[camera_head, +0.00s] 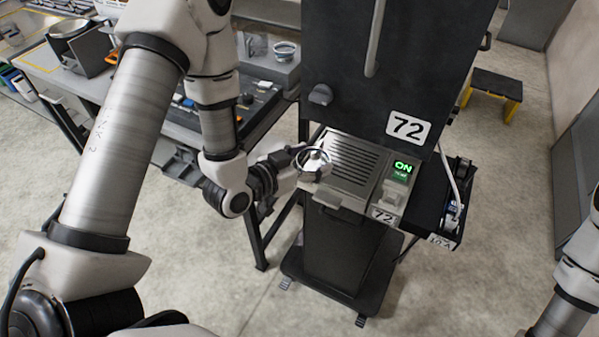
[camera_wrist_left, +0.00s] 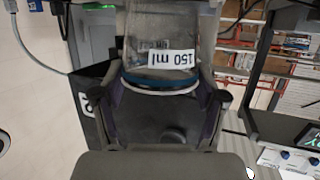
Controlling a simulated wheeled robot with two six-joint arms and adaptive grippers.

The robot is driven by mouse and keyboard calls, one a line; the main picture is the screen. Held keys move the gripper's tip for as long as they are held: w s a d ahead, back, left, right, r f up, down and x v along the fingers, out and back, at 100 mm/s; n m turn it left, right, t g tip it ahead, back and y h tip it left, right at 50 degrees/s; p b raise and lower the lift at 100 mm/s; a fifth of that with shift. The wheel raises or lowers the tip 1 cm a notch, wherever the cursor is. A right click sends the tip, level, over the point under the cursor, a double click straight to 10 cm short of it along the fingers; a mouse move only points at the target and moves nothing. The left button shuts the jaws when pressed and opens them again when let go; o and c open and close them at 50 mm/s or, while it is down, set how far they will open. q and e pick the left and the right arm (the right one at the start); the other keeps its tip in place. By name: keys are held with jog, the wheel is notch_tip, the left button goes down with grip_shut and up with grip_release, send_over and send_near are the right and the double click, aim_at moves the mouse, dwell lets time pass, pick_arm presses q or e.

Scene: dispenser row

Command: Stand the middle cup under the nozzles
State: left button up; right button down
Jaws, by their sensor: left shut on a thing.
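My left gripper (camera_head: 304,166) reaches in from the left and is shut on a clear cup (camera_head: 318,158), at the left end of the slotted drip tray (camera_head: 352,160). In the left wrist view the clear cup (camera_wrist_left: 170,45) has a white label reading 150 ml, upside down in the picture, and a blue band. The left gripper's fingers (camera_wrist_left: 155,97) lie on both sides of it. I cannot tell whether the cup touches the tray. The black dispenser (camera_head: 385,75), numbered 72, stands over the tray and its nozzles are hidden. My right gripper is out of view.
A green ON panel (camera_head: 403,167) stands at the tray's right. A dark side shelf (camera_head: 432,225) holds small items further right. A grey workbench (camera_head: 150,92) with parts and a dark tray stands at the left. A yellow-black step stool (camera_head: 492,90) is behind right.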

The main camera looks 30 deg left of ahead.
pick_arm(q)
jog(key=w, duration=0.3)
jog(key=w+d, duration=0.1)
jog(key=w, duration=0.2)
jog(key=w+d, duration=0.1)
jog(key=w, duration=0.2)
jog(key=shift+w+d+f+p, duration=0.15)
jog(key=shift+w+f+p, duration=0.15)
jog(key=shift+p, duration=0.05)
jog(key=shift+w+f+b, duration=0.3)
jog(key=shift+f+b, duration=0.2)
jog(key=shift+f, duration=0.15)
jog(key=shift+f+b, duration=0.35)
jog(key=shift+f, duration=0.1)
jog(key=shift+f+b, duration=0.5)
jog(key=o, duration=1.3)
jog(key=shift+o, duration=0.2)
jog(key=shift+s, duration=0.15)
